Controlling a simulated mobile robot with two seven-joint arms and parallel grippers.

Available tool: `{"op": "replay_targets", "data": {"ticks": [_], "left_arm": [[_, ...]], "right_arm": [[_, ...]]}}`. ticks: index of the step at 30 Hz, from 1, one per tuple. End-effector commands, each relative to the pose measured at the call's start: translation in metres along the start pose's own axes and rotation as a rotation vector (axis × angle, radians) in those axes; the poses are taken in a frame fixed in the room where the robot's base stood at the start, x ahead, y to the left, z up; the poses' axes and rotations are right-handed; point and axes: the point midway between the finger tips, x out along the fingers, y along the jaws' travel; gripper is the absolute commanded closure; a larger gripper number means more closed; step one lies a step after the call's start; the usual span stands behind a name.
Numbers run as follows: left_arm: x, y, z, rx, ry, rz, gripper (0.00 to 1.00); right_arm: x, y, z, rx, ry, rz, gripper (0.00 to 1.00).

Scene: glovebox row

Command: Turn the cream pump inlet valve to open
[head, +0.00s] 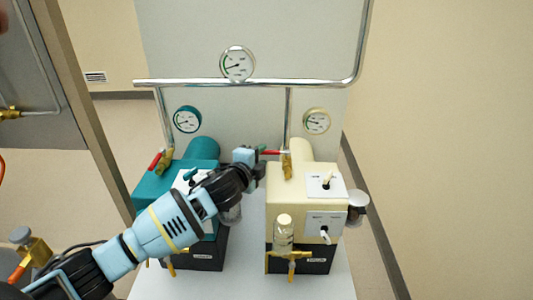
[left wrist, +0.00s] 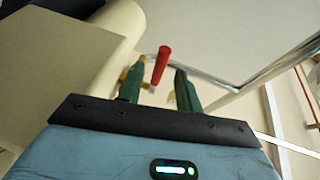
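The cream pump (head: 288,190) stands on the right of the white bench. Its brass inlet valve (head: 287,165) sits at the foot of a vertical pipe. The valve's red handle (head: 272,152) points left, crosswise to that pipe. My left gripper (head: 257,155) reaches in from the left, close to the handle. In the left wrist view the green fingers of the left gripper (left wrist: 158,88) are apart, and the red handle (left wrist: 161,64) shows in the gap between them. I cannot tell whether they touch it. My right gripper is not in view.
A teal pump (head: 153,188) stands just left, partly behind my left arm, with its own red-handled valve (head: 157,160). A chrome pipe (head: 210,82) crosses above both pumps, with a gauge (head: 237,63). A glass jar (head: 283,229) is on the cream pump's front. The bench front (head: 300,288) is clear.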

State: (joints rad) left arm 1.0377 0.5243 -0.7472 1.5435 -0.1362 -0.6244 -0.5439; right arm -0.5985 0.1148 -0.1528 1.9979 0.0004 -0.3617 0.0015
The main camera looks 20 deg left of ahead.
Motion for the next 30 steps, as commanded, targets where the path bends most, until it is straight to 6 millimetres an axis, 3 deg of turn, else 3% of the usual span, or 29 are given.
{"op": "replay_targets", "data": {"ticks": [9,22,30], "left_arm": [[0.033,0.001,-0.001,0.0,0.0,0.001,0.65],[0.039,0.0,-0.001,0.0,0.001,-0.001,0.65],[0.039,0.0,-0.001,0.0,0.001,-0.001,1.0]], "right_arm": [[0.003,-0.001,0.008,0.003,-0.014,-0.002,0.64],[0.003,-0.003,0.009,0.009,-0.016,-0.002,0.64],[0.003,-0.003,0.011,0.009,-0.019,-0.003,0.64]]}}
